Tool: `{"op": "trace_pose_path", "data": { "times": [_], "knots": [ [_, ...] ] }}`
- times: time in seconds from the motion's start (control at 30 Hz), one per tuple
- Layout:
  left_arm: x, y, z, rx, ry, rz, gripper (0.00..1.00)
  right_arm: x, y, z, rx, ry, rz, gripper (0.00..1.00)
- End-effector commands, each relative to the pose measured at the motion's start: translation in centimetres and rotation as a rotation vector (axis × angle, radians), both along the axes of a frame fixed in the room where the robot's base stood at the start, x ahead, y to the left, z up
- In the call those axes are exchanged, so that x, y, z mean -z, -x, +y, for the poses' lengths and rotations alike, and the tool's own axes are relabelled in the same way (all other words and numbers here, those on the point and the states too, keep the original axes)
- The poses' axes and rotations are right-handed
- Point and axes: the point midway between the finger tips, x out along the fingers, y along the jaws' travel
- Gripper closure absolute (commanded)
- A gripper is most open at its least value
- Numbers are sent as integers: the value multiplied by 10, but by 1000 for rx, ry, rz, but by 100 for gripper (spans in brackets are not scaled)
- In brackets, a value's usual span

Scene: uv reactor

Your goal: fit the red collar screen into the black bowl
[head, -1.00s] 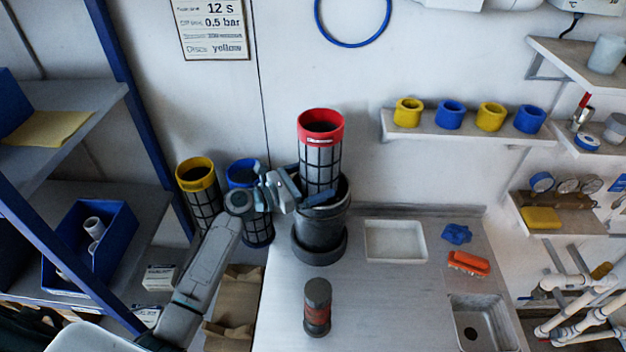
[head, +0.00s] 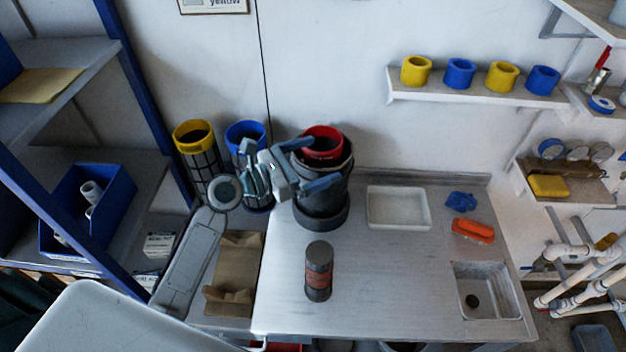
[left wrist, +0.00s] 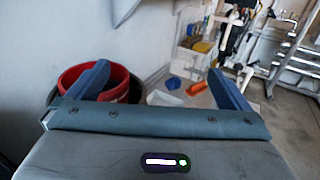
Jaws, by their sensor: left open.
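The red collar screen (head: 322,141) is down inside the black bowl (head: 322,212) on the bench. Only its red collar shows, at about the height of the bowl's rim. The collar also shows in the left wrist view (left wrist: 120,86), with a dark rim around its left side. Whether the screen rests on the bowl's bottom is hidden. My right gripper is out of view.
A yellow collar screen (head: 194,135) and a blue collar screen (head: 246,135) stand left of the bowl. A dark canister (head: 319,272) stands in front. A white tray (head: 399,222), a blue cloth (head: 461,201) and an orange brush (head: 473,231) lie to the right.

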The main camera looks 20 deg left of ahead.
Motion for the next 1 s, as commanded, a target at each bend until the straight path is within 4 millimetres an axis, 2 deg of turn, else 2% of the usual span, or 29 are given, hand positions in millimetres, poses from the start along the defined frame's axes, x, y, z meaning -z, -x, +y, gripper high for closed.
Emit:
{"op": "trace_pose_path", "data": {
  "times": [0.1, 0.3, 1.0],
  "knots": [
    [0, 24, -8, 1, 1, 1, 0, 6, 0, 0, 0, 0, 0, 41],
    [-3, 45, -14, 0, -1, 1, 0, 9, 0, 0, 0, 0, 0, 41],
    [-5, 49, -16, 0, 0, 0, 0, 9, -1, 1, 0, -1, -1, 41]
  ]
}}
